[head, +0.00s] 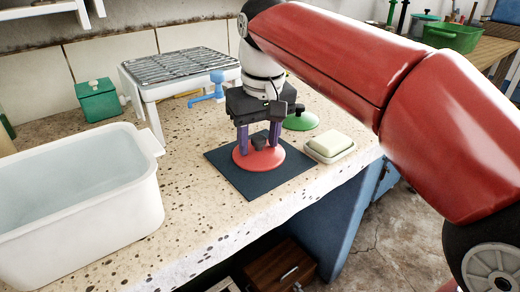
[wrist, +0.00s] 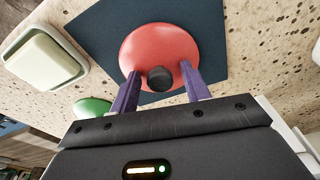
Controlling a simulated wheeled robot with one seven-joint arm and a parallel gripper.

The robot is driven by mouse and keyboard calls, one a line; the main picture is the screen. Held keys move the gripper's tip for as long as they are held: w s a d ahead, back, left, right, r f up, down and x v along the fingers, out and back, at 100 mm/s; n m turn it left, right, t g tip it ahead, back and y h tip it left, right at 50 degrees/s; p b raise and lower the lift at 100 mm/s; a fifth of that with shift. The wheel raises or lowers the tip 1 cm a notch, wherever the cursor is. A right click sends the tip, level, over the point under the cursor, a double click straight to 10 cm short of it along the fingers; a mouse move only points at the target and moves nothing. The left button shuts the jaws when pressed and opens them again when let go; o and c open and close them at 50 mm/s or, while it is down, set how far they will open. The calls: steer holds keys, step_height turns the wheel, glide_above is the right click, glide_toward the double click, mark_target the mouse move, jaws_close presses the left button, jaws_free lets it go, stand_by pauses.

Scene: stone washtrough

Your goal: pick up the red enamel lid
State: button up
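The red enamel lid (head: 257,158) lies flat on a dark blue mat (head: 222,159) on the speckled stone top, with its dark round knob (head: 260,143) upward. It also shows in the wrist view (wrist: 160,42), with the knob (wrist: 160,79) near its lower edge. My gripper (head: 259,147) points down over the lid. Its two purple fingers stand apart, one on each side of the knob, with gaps between. In the wrist view my gripper (wrist: 159,70) is open and holds nothing. I cannot tell whether the fingertips touch the lid.
A soap dish with pale soap (head: 328,146) stands right of the mat. A green lid (head: 300,121) lies behind it. A white basin (head: 80,200) fills the left. A drain rack (head: 180,65), a blue tap (head: 210,87) and a green box (head: 98,101) stand behind.

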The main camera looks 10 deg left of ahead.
steer(key=shift+s+d+f, duration=0.1)
steer(key=shift+d+f, duration=0.05)
steer(key=shift+f, duration=0.15)
steer(key=c, duration=0.5)
steer(key=shift+f, duration=0.15)
steer(key=shift+c, duration=0.6)
